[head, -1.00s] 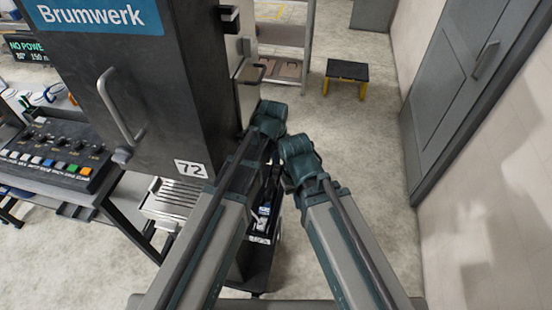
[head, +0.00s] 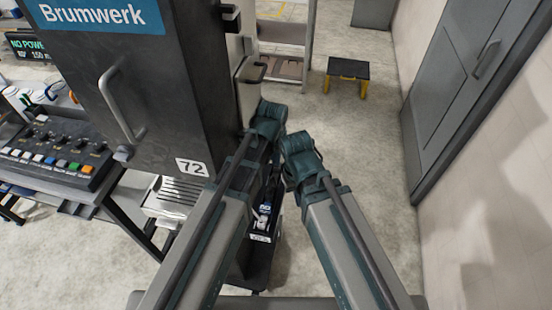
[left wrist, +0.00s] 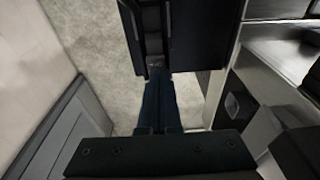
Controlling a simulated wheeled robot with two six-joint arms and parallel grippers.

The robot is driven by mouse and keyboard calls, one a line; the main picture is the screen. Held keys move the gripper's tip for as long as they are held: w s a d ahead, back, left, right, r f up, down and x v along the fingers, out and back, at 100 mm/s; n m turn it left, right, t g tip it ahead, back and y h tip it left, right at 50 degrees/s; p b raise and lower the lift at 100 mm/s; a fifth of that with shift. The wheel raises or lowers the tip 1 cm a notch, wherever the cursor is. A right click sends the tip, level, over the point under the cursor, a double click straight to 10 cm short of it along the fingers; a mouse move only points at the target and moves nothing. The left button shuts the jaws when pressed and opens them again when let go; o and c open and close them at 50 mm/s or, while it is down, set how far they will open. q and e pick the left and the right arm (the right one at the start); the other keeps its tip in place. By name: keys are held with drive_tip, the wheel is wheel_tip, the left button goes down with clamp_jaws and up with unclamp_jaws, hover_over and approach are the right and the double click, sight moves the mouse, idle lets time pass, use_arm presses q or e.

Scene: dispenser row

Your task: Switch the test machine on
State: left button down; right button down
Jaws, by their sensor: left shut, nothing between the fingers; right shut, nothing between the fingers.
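A tall dark machine (head: 160,110) labelled Brumwerk, with a 72 plate, stands left of my grippers in the head view. I cannot tell for sure that it is the test machine. A display (head: 27,45) at the far left reads "NO POWER". My left gripper (head: 268,118) is shut and empty beside the machine's right side; its fingers show in the left wrist view (left wrist: 161,102). A small dark switch-like fitting (left wrist: 235,105) sits on a panel right of those fingers, apart from them. My right gripper (head: 299,155) is shut and empty, lower and to the right.
A panel with coloured buttons (head: 62,158) stands at the left. A black-topped stool (head: 348,69) stands on the floor beyond my grippers. A grey door (head: 465,85) is in the right wall. The floor between machine and wall is mostly clear.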

use_arm(q)
wheel_tip(320, 180, up, 14)
drive_tip(key=w+p, duration=0.2)
drive_tip(key=p, duration=1.2)
drive_tip(key=shift+d, duration=0.2)
drive_tip(key=shift+f, duration=0.2)
